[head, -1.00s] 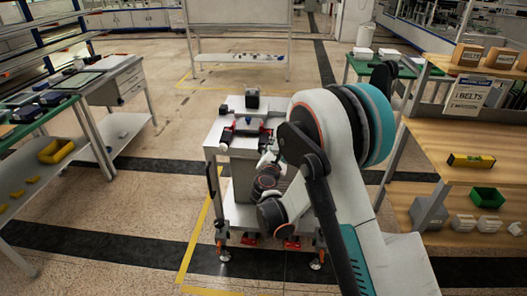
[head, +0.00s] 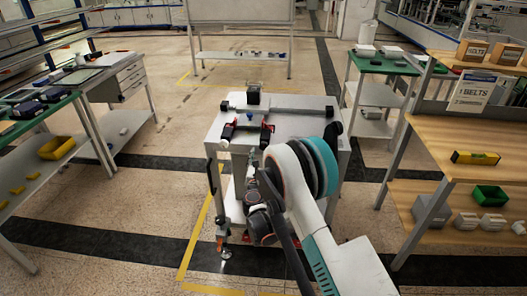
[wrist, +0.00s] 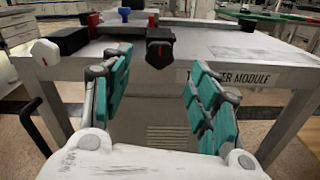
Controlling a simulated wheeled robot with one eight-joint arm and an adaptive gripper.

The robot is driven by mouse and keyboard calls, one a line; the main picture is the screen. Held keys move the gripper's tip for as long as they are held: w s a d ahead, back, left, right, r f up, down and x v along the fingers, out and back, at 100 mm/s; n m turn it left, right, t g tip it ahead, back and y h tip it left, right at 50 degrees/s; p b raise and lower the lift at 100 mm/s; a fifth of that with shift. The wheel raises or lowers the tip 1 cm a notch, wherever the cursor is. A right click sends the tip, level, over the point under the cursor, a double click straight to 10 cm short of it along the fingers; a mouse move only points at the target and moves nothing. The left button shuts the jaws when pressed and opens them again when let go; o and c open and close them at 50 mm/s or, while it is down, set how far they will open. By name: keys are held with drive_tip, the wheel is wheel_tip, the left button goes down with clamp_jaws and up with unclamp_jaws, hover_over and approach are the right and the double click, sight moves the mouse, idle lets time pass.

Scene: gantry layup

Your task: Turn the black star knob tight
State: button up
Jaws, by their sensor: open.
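A black knob-like part (wrist: 160,47) with a red mark sits at the front edge of the table module in the wrist view, just beyond my fingertips and roughly centred between them. Its star shape is not clear at this size. My gripper (wrist: 157,72) is open and empty, with teal-padded fingers spread left and right, apart from the knob. In the head view my arm hides the gripper. The white table module (head: 305,122) carries two red-and-black parts near its front left, and I cannot tell which one matches the knob.
A black block with a white end (wrist: 45,52) lies left of the knob. A blue knob (wrist: 125,13) stands behind; it also shows in the head view (head: 249,117). A wooden shelf (head: 455,140) stands at right and a green-topped bench (head: 30,122) at left.

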sight(264, 146)
drive_tip(key=w+b, duration=0.1)
drive_tip(key=w, duration=0.6)
drive_tip(key=shift+b, duration=0.4)
drive_tip(key=shift+d, duration=0.1)
drive_tip(key=shift+c, duration=0.5)
drive_tip(key=c, duration=1)
